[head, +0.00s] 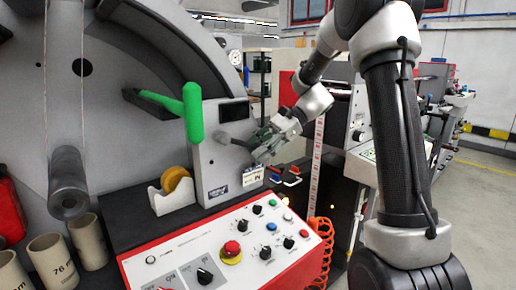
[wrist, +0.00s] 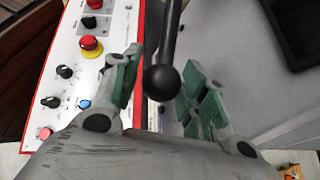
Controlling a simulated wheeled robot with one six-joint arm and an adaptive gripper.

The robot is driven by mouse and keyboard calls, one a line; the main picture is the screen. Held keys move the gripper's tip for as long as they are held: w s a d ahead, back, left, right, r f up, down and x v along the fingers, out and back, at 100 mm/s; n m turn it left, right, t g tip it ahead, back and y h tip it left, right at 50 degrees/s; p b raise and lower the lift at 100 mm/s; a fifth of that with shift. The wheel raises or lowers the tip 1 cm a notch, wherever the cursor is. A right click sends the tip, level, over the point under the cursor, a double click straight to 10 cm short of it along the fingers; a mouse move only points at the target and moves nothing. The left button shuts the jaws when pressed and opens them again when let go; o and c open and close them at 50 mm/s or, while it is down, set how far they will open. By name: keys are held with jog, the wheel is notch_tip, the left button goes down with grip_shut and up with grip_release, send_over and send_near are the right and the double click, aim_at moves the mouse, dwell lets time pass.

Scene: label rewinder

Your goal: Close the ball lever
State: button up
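The ball lever (wrist: 162,82) is a dark rod ending in a black ball. In the wrist view the rod comes down from the top edge, and the ball lies between my two green-padded fingers. My gripper (wrist: 163,64) is open around the ball. The left finger is very close to it; whether it touches, I cannot tell. A narrow gap shows on the right side. In the head view my gripper (head: 260,144) is at the right side of the grey machine panel. Part of the lever's rod (head: 236,141) shows there, and its ball is hidden by my gripper.
A green handle (head: 193,112) sticks out left of the lever. A control panel (head: 215,250) with knobs and a red stop button (head: 232,248) lies below. A yellow tape roll (head: 177,185) sits in a white dispenser. Orange coiled hose (head: 320,255) hangs at the right.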

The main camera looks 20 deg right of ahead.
jog(key=shift+r, duration=0.1)
jog(key=v, duration=1.2)
jog(key=s+d+f+n+h, duration=0.4)
jog(key=s+f, duration=0.1)
jog(key=f, duration=0.3)
jog(key=shift+s+d+r+n+t+h, duration=0.1)
jog(key=shift+s+r+n+t+h, duration=1)
jog(key=shift+s, duration=2.7)
jog(key=shift+s+r+n+t+h, duration=0.1)
jog(key=shift+s+n+t+h, duration=0.9)
jog(key=shift+s+n, duration=2.15)
jog(key=shift+s+r+n+t+h, duration=0.5)
jog(key=shift+s+n+h, duration=0.85)
jog(key=shift+s, duration=3.1)
